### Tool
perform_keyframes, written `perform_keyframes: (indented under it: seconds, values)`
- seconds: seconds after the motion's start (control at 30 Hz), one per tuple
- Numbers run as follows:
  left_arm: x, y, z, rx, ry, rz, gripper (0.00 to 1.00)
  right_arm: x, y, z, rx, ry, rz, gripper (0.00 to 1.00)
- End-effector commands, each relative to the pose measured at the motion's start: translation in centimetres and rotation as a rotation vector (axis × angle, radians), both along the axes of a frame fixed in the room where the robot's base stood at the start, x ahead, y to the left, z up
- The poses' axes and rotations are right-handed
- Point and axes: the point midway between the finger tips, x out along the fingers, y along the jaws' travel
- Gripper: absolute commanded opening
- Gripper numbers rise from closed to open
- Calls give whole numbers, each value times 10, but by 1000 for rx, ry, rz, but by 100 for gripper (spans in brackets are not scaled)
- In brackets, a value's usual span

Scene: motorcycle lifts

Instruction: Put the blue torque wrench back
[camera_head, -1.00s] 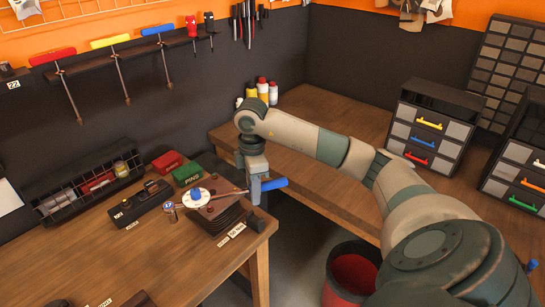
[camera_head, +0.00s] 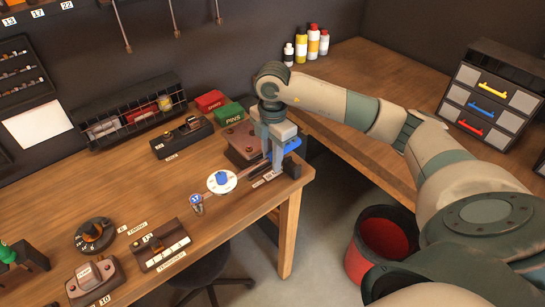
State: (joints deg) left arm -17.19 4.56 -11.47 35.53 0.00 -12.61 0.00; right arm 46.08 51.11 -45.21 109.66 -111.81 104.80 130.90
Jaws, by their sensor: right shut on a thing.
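My right gripper (camera_head: 275,168) points down at the right end of the workbench (camera_head: 240,225). It is shut on the blue torque wrench, whose blue handle (camera_head: 291,147) sticks out to the right of the jaws. A thin shaft runs from the jaws down-left, toward a ring-shaped end (camera_head: 196,203) with a blue 17 tag. A white disc with a blue middle (camera_head: 221,181) sits along this shaft; whether it is part of the wrench I cannot tell. The fingers hide part of the wrench. A dark brown block (camera_head: 241,140) lies just behind the gripper. My left gripper is out of view.
Red and green boxes (camera_head: 229,114), a wire basket (camera_head: 130,116) and a dark holder (camera_head: 182,138) stand at the back. A labelled block (camera_head: 161,245) and a round dark stand (camera_head: 95,235) are in front. A red bin (camera_head: 385,240) stands on the floor.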

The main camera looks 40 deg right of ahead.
Motion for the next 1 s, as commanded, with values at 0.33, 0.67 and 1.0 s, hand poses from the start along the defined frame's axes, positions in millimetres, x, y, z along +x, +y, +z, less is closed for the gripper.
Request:
perform_keyframes:
  seconds: [0.33, 0.67, 1.0]
  values:
    - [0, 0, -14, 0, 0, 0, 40, 0, 0, -20, 1, -1, 0, 0]
    - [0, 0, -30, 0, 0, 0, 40, 0, 0, -46, 0, -1, -1, 0]
    - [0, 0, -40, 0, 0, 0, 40, 0, 0, -63, 0, -1, -1, 0]
